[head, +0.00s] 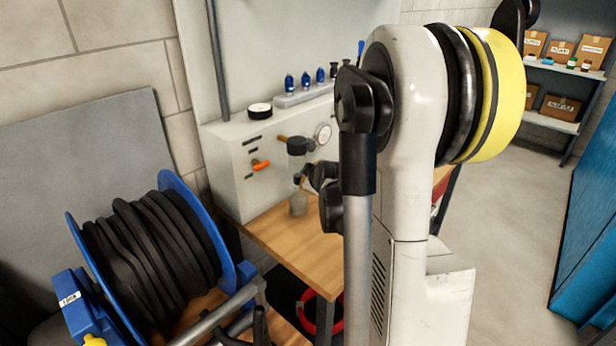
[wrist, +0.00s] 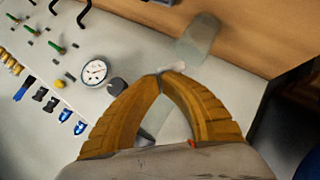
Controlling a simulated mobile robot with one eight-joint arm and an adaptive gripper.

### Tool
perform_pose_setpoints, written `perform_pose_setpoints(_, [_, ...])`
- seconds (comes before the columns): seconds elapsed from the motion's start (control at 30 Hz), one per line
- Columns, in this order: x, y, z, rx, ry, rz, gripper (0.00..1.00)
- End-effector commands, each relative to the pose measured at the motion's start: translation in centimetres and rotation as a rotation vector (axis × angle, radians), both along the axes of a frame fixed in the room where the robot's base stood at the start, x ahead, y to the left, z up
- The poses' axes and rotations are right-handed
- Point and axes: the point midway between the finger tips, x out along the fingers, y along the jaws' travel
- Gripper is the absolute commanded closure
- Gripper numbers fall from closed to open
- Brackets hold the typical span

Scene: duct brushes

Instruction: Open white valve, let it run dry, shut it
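In the wrist view my gripper (wrist: 160,74) has its two ridged orange-brown fingers brought together at the tips. A small whitish part, which looks like the white valve (wrist: 174,67), is right at the fingertips. Whether they pinch it or only touch it I cannot tell. A translucent jar (wrist: 201,36) is just beyond it. In the head view the filter bowl (head: 297,148) is on the front of the grey panel box, and the jar (head: 298,205) stands below it on the wooden bench. The fingers (head: 302,183) show between them; the valve is too small to make out there.
The panel box (head: 228,180) carries a round gauge (head: 323,134) and an orange lever (head: 261,165). Blue fittings (head: 305,80) stand on its top. A blue hose reel (head: 160,250) is at the left of the wooden bench (head: 285,240). Open floor is at the right.

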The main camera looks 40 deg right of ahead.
Motion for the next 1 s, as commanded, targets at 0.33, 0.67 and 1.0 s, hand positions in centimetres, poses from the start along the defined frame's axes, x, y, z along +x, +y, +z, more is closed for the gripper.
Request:
perform_pose_setpoints(0.33, [0.0,-0.9,0.2,0.232,0.018,-0.002,1.0])
perform_pose_setpoints(0.67, [0.1,-1.6,-0.2,0.49,0.039,-0.001,1.0])
perform_pose_setpoints(1.0, [0.2,-1.9,-0.6,0.594,0.047,0.001,1.0])
